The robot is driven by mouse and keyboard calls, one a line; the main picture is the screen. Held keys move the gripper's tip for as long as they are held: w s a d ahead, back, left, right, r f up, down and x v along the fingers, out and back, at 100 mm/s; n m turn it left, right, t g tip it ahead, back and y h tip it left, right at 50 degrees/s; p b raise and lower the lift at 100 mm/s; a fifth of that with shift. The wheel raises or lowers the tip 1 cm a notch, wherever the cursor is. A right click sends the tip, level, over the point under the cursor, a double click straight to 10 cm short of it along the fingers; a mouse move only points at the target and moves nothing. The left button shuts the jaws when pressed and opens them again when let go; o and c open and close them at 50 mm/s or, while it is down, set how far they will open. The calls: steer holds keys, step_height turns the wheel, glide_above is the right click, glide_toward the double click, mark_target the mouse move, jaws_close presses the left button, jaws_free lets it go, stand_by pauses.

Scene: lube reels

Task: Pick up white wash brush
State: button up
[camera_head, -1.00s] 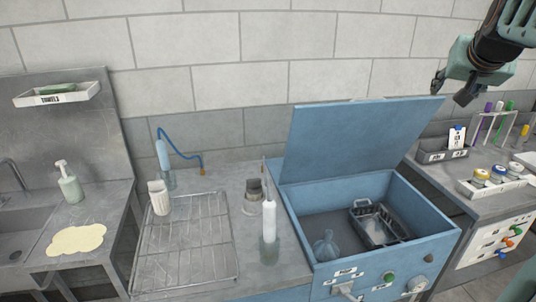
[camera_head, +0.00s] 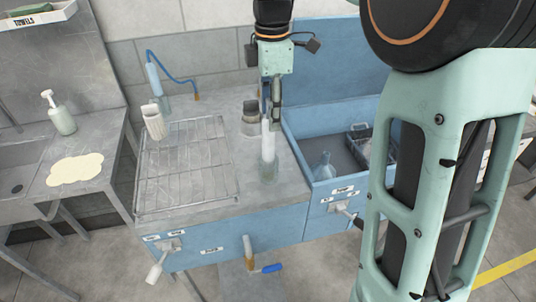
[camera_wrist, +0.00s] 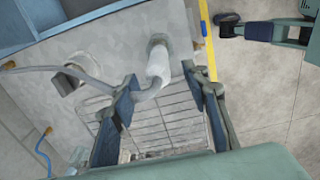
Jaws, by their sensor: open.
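The white wash brush (camera_head: 268,142) stands upright in a clear holder on the grey counter, between the wire rack and the blue basin. In the wrist view the white brush (camera_wrist: 157,66) lies between my finger pads, with a grey hose curving from its top. In the wrist view my gripper (camera_wrist: 160,78) is open, one finger on each side of the brush and hose. I cannot tell whether a finger touches them.
A grey cup (camera_head: 251,112) stands close behind the brush. The wire rack (camera_head: 185,165) is to its left. The open blue basin (camera_head: 318,188) is at its right.

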mark_target(269, 146)
steer(key=shift+w+a+f, duration=0.1)
steer(key=shift+f, duration=2.8)
steer(key=shift+w+a+f, duration=0.1)
steer(key=shift+f, duration=2.75)
steer(key=shift+c, duration=0.3)
jaws_close()
